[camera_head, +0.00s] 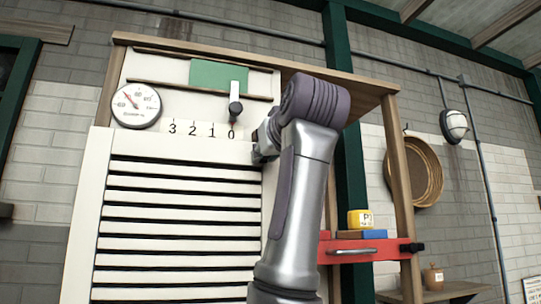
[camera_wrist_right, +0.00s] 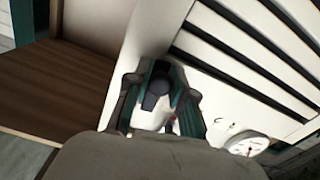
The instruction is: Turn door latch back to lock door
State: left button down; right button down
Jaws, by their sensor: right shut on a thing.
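The white louvered door (camera_head: 180,225) stands at the left of the head view and looks closed against its frame. My right gripper (camera_head: 262,148) is at the door's upper right edge. In the wrist view, the fingers of my right gripper (camera_wrist_right: 157,98) are on both sides of the dark door latch (camera_wrist_right: 155,88), and they are shut on it. In the head view the latch is hidden behind the gripper and arm, and I cannot tell its exact angle. My left gripper is not in view.
Above the door are a round gauge (camera_head: 136,105), a scale marked 3 to 0, a dark-handled lever (camera_head: 235,102) and a green panel (camera_head: 218,76). A red drawer (camera_head: 371,250) with a yellow block (camera_head: 360,219) sits right of my arm. A round basket (camera_head: 415,172) hangs farther right.

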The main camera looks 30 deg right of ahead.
jog(key=shift+w+a+m, duration=0.1)
jog(key=shift+a+m, duration=0.25)
jog(key=shift+m, duration=0.65)
jog(key=c, duration=1)
grip_release()
jog(key=shift+s, duration=0.2)
jog(key=v, duration=1.2)
jog(key=shift+w+a, duration=0.1)
